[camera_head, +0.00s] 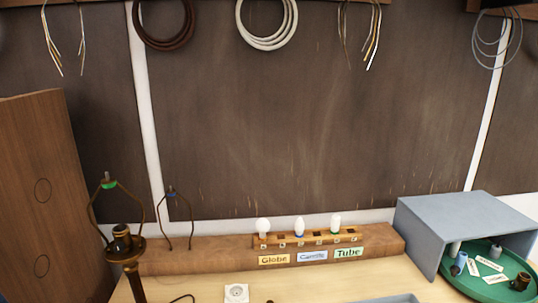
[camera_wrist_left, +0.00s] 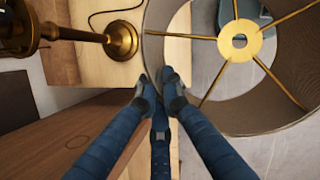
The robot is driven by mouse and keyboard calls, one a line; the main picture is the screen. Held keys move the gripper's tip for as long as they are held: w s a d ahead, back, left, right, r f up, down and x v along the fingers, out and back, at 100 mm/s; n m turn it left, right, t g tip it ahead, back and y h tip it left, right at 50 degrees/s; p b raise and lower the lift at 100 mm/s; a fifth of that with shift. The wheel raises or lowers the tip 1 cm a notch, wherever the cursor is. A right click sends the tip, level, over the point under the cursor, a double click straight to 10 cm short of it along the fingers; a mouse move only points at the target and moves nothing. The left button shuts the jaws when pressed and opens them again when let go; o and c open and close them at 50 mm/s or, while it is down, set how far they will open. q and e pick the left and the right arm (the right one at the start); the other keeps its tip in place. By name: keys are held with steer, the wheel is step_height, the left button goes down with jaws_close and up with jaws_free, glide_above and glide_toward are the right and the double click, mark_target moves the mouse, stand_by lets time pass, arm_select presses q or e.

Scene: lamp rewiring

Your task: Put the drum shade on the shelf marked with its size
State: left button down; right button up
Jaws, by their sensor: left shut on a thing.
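In the left wrist view, the drum shade (camera_wrist_left: 258,116) fills the upper right, with a grey-brown wall and a gold spoked fitter. My left gripper (camera_wrist_left: 157,78) has blue fingers shut on the wall of the shade at its left side. The shade and the left gripper are not in the head view. My right gripper is in neither view. No shelf size mark is readable. A tall wooden panel (camera_head: 35,190) stands at the far left of the head view; I cannot tell whether it belongs to the shelf.
A brass lamp (camera_head: 122,240) stands on the bench near the panel; its round base (camera_wrist_left: 122,40) is left of the shade. Wire harps (camera_head: 174,215), a bulb rack (camera_head: 310,240), a white socket (camera_head: 236,293) and a grey box (camera_head: 465,210) over a green tray (camera_head: 480,285) are farther right.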

arm_select(q)
steer(key=d+f+m+g+y+b, duration=0.1)
steer(key=d+f+m+g+b, duration=0.25)
steer(key=d+f+m, duration=0.6)
steer(key=d+f+m+g+y+b, duration=0.2)
steer(key=d+f+m+g, duration=0.25)
steer(key=d+m, duration=0.9)
steer(key=w+d+r+n+t, duration=0.2)
steer(key=w+r+n, duration=0.1)
steer(key=r+n, duration=0.6)
steer(key=w+d+r+n+t, duration=0.1)
steer(key=w+r+n+t, duration=0.25)
steer(key=r+n, duration=0.55)
steer(key=s+d+r+n+t+y, duration=0.1)
steer(key=s+d+r+n+t, duration=0.1)
steer(key=r+n, duration=0.8)
steer(key=s+d+r+n+t+y, duration=0.1)
steer(key=s+d+r+n+t, duration=0.1)
steer(key=r+n, duration=0.8)
steer(key=shift+s+d+r, duration=0.2)
steer(key=shift+s+d, duration=0.35)
steer(key=shift+d, duration=0.45)
steer(key=shift+f, duration=0.1)
